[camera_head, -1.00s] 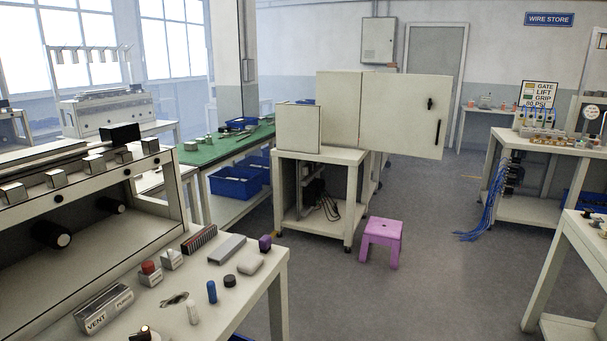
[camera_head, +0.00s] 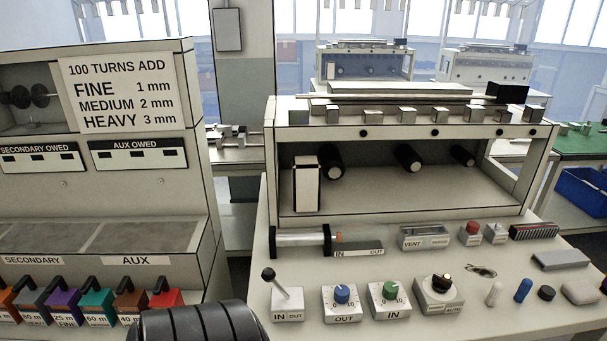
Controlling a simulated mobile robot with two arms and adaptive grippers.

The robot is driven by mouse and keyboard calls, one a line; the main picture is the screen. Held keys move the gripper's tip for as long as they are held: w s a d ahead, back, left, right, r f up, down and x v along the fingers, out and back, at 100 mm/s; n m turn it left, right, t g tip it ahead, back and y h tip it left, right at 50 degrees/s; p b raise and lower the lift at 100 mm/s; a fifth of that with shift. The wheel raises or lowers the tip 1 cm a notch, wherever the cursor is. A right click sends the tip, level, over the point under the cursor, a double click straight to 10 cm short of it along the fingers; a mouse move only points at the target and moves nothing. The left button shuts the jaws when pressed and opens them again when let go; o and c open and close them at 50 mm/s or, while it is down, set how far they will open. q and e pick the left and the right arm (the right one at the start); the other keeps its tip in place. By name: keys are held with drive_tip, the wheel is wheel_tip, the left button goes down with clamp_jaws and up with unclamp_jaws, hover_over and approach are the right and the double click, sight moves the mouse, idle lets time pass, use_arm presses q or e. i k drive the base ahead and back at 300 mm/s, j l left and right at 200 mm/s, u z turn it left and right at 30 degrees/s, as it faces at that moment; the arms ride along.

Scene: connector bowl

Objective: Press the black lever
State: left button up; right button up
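A black-knobbed lever (camera_head: 280,284) stands tilted to the left on a small pale box labelled IN and OUT, at the front left of the bench top. To its right are a blue dial (camera_head: 342,294) marked OUT and a green dial (camera_head: 389,292) marked IN. Farther right is a black rotary switch (camera_head: 440,283) on a box with an AUTO label. Neither of my grippers can be made out. A dark ribbed rounded shape at the bottom edge hides part of the bench front, and I cannot tell what it is.
A long pale machine housing (camera_head: 400,182) stands at the bench's back. A clear cylinder (camera_head: 300,239) with black ends lies behind the lever. A red button (camera_head: 470,230) and several loose parts lie to the right. A cabinet (camera_head: 120,180) with colored lever boxes stands at left.

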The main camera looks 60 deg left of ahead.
sight(268, 275)
drive_tip(key=u, duration=2.25)
